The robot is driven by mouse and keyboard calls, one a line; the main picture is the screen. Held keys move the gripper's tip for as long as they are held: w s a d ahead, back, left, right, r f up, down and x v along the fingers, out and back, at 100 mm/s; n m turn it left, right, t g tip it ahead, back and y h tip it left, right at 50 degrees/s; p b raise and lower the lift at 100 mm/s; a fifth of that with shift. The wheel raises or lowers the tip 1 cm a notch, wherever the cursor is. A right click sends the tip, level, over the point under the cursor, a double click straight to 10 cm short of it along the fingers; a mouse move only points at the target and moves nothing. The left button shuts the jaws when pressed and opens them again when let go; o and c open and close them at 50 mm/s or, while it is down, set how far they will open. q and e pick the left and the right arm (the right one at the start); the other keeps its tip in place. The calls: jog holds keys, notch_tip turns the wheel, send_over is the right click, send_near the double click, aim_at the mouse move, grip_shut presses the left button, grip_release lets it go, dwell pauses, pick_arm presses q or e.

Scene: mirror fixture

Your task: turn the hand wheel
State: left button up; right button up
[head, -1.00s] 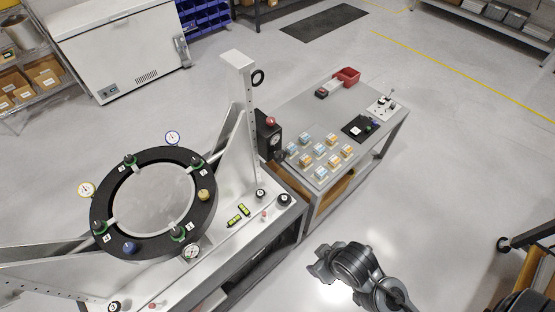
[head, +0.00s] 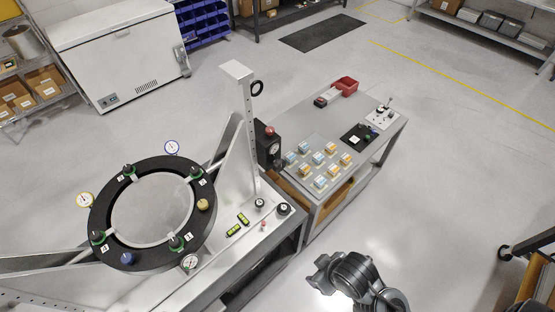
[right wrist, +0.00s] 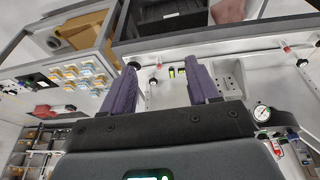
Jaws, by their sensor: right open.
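The most wheel-like part is a small black ring (head: 257,88) on the right side of the tall metal post (head: 237,72); I cannot tell for sure that it is the hand wheel. The large black mirror ring (head: 98,208), with several knobs, lies left of the post. My right gripper (right wrist: 163,68) is open in the right wrist view, its two purple fingers apart with nothing between them. No wheel is clear between or beside them. In the head view part of my arm shows at bottom centre, without visible fingers. My left gripper is out of view.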

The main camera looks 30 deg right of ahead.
jog(key=o, duration=0.4)
jog(key=shift+o, duration=0.2)
jog(key=n+t+y+b, duration=0.3)
jog(key=n+t+b, duration=1.1)
jog(key=n+b, duration=1.15)
send_near(281, 167)
jog(key=w+n+p, duration=0.1)
jog(key=w, duration=0.2)
jog(key=w+a+n+p, duration=0.1)
jog(key=w, duration=0.2)
jog(key=w+n+p, duration=0.1)
jog(key=w, duration=0.2)
jog(key=shift+w+a+f, duration=0.15)
jog(key=shift+a+f, duration=0.1)
jog(key=c, duration=1.1)
